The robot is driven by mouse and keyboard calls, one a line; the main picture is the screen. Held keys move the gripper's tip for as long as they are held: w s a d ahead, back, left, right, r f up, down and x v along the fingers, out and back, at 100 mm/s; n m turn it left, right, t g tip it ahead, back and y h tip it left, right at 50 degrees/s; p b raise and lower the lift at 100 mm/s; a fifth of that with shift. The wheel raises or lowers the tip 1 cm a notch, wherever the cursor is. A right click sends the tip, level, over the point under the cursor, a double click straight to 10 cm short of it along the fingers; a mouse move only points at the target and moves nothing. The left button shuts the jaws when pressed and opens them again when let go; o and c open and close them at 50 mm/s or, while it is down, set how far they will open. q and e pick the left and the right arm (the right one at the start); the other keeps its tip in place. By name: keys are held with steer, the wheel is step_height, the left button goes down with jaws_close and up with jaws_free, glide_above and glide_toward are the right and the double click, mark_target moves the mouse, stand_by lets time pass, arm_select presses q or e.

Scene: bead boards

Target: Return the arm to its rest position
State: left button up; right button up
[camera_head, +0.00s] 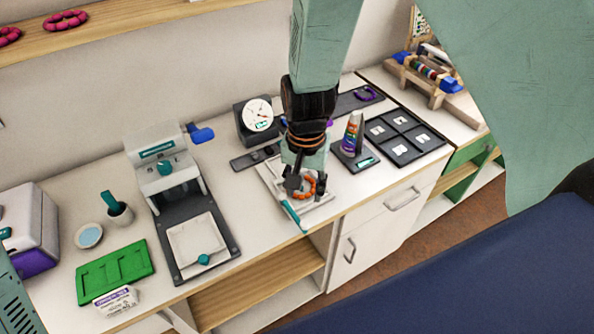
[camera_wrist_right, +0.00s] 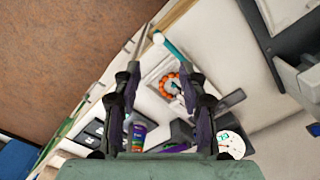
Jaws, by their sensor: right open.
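My right gripper (camera_head: 299,186) hangs from my right arm over the white tray (camera_head: 268,170) near the counter's front edge. In the right wrist view the gripper (camera_wrist_right: 160,74) has its two fingers spread, with nothing held between them. A ring of orange beads (camera_head: 309,187) lies in the tray beside the fingers in the head view. It also shows beyond the fingertips in the wrist view (camera_wrist_right: 163,84). The exact gap between fingers and tray is hard to tell. My left gripper is not in view.
A teal stick (camera_head: 293,214) lies at the tray's front edge. A press-like device (camera_head: 168,175) and green board (camera_head: 112,268) are farther left.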

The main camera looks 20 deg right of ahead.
steer(key=s+d+f+n+b, duration=0.2)
steer(key=s+f+n+b, duration=0.1)
steer(key=s+f+b, duration=0.6)
steer(key=s+d+f+n+b, duration=0.2)
steer(key=s+f+b, duration=0.6)
steer(key=s+f, duration=0.8)
step_height(320, 180, down, 6)
steer(key=shift+s+f+n+b, duration=0.25)
steer(key=shift+n+b, duration=0.15)
steer(key=shift+n, duration=0.7)
